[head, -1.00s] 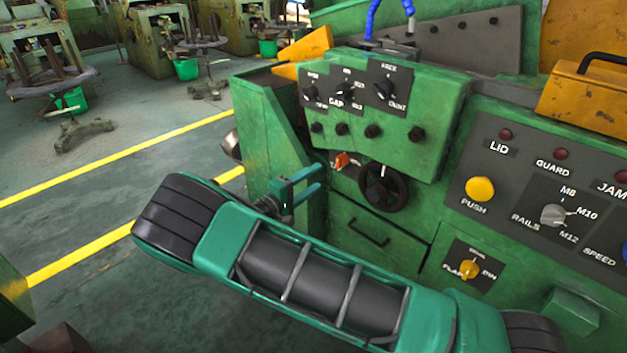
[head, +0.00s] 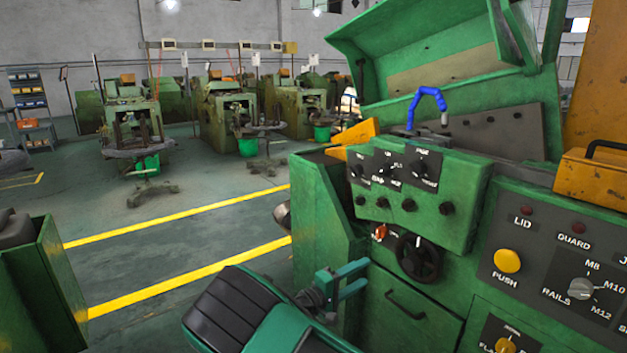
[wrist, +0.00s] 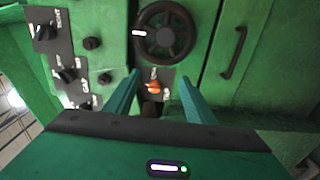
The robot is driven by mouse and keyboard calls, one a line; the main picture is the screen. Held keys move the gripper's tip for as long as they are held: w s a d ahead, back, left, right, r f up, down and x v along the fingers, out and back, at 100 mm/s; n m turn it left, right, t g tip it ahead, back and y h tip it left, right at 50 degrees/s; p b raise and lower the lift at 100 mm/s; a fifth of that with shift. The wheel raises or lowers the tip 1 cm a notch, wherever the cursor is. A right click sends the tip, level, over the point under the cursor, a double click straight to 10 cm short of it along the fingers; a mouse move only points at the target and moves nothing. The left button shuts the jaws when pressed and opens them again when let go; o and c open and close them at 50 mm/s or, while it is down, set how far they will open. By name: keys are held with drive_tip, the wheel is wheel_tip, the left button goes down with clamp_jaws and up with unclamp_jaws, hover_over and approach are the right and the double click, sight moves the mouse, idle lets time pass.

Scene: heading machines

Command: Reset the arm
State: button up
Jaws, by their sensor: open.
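My gripper (head: 354,279) is open and empty in front of the green heading machine (head: 322,208), below its knob panel. In the wrist view its two teal fingers (wrist: 158,84) stand apart. An orange switch (wrist: 154,87) shows between them in the picture, and a black handwheel (wrist: 167,30) lies above it. In the head view the orange switch (head: 380,233) and the handwheel (head: 418,257) sit beyond the fingers; I see no contact. My arm's teal and black link fills the bottom of the head view.
The lid (head: 430,60) of the machine stands raised. A yellow-orange cover with a handle (head: 600,182) is at the right. A green bin (head: 45,280) stands at the left. Grey floor with yellow lines (head: 180,285) is open between them. Other machines (head: 235,120) stand behind.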

drive_tip(key=s+d+r+m+g+y, duration=0.1)
drive_tip(key=s+d+r+m+g, duration=0.2)
drive_tip(key=d, duration=0.6)
drive_tip(key=s+d+m+g+y, duration=0.1)
drive_tip(key=s+d+m+g, duration=0.15)
drive_tip(key=d+g, duration=0.45)
drive_tip(key=s+d+r+m+g+y, duration=0.2)
drive_tip(key=s+d+r+m+y, duration=0.15)
drive_tip(key=s+d, duration=0.75)
drive_tip(key=s+r+m+y, duration=0.2)
drive_tip(key=s+r+y, duration=0.1)
drive_tip(key=s, duration=1.1)
drive_tip(key=s+r+m+t+y, duration=0.1)
drive_tip(key=s+y, duration=0.5)
drive_tip(key=s, duration=0.8)
wheel_tip(320, 180, up, 3)
drive_tip(key=shift+d+f+m, duration=0.1)
drive_tip(key=shift+d+m, duration=0.1)
drive_tip(key=shift+m, duration=0.5)
